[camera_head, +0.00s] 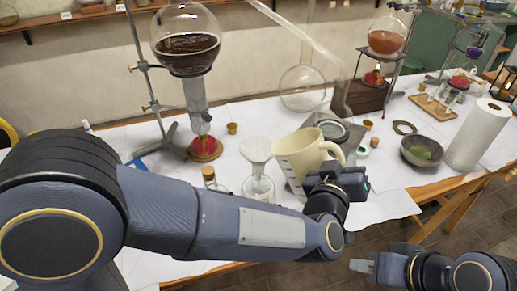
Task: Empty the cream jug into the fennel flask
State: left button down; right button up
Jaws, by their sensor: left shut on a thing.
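A cream jug (304,150) is near the middle of the head view, its spout side to the left and its handle to the right. It looks tilted slightly left; its contents are hidden. My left gripper (335,178) is shut on the jug at its handle side. Just left of the jug, a small clear glass flask (259,189) stands on the table with a pale funnel (256,150) in its neck. No label reading fennel is legible. My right gripper (362,266) is low at the right, away from the jug; its finger gap cannot be made out.
A round flask of dark liquid (186,52) hangs on a stand at the left. A corked bottle (210,178) stands left of the funnel. At right are a grey bowl (421,150) and a paper roll (477,135). White paper covers much of the table.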

pick_arm(q)
notch_tip(320, 180, down, 6)
jog(key=s+d+m+t+b, duration=0.1)
jog(key=m+b, duration=0.2)
jog(key=m, duration=0.3)
jog(key=shift+s+d+f, duration=0.15)
jog(key=shift+s+d, duration=0.05)
jog(key=shift+d, duration=0.1)
dwell(2.1)
